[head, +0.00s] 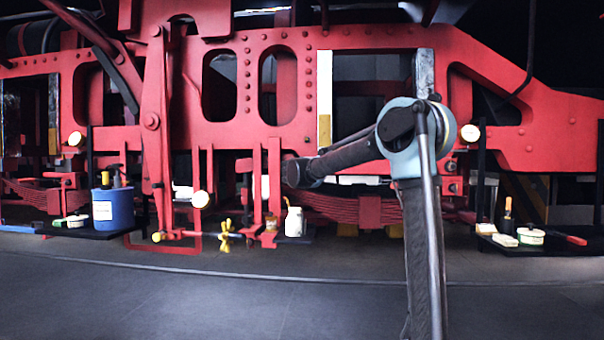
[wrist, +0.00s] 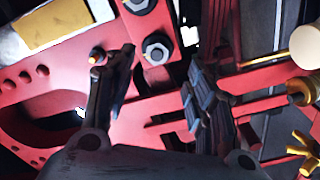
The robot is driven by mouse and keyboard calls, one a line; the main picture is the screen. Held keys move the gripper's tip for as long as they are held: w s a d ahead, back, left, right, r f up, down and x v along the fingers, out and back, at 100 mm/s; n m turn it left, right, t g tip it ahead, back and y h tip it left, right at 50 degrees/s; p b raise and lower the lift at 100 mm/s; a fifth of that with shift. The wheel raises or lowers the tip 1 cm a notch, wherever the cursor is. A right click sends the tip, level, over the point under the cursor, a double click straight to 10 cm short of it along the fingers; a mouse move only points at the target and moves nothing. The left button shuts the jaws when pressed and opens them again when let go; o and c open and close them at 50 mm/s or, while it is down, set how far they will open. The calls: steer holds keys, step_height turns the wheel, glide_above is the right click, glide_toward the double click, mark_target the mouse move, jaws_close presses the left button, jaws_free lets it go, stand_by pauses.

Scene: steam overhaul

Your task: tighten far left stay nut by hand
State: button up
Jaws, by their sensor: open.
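In the wrist view my gripper (wrist: 159,72) is open, with its two dark fingers spread apart and nothing between them. A grey hex nut (wrist: 157,48) on a red plate lies just beyond the gap between the fingertips, and appears apart from both. A second grey nut (wrist: 140,4) is cut by the top edge. I cannot tell which nut is the far left stay nut. In the head view my forearm reaches toward the red locomotive frame (head: 225,130), and the fingers cannot be made out.
A blue container (head: 113,208) and a white bottle (head: 294,221) stand on low shelves. Red rods and brackets crowd around the gripper. The floor in front is clear.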

steer(key=shift+s, duration=1.05)
steer(key=s+d+f+m+g+h, duration=0.1)
steer(key=s+d+f+m, duration=0.15)
steer(key=d, duration=0.45)
steer(key=s+d+f+m+g+h, duration=0.1)
steer(key=s+d+f+g+h, duration=0.1)
steer(key=s+d+f, duration=0.3)
steer(key=s+d+m+g+h, duration=0.1)
steer(key=s+d+m, duration=0.1)
steer(key=d, duration=0.6)
steer(key=s+d+f+m+g+h, duration=0.15)
steer(key=s+d+f+g, duration=0.25)
steer(key=s+d+f, duration=0.7)
steer(key=s+d+f+m+g+y, duration=0.1)
steer(key=s+d+f+m+g, duration=0.1)
steer(key=s+f, duration=0.55)
steer(key=s+d+f+m+g+y, duration=0.15)
steer(key=s+f, duration=0.35)
steer(key=s, duration=0.6)
steer(key=s+a+f+g+y, duration=0.3)
steer(key=s+f+g, duration=0.1)
steer(key=s+f, duration=0.9)
steer(key=s, duration=0.3)
steer(key=shift+s+a+f+m+y, duration=0.15)
steer(key=shift+s+f+m+y, duration=0.05)
steer(key=shift+s+m+y, duration=0.15)
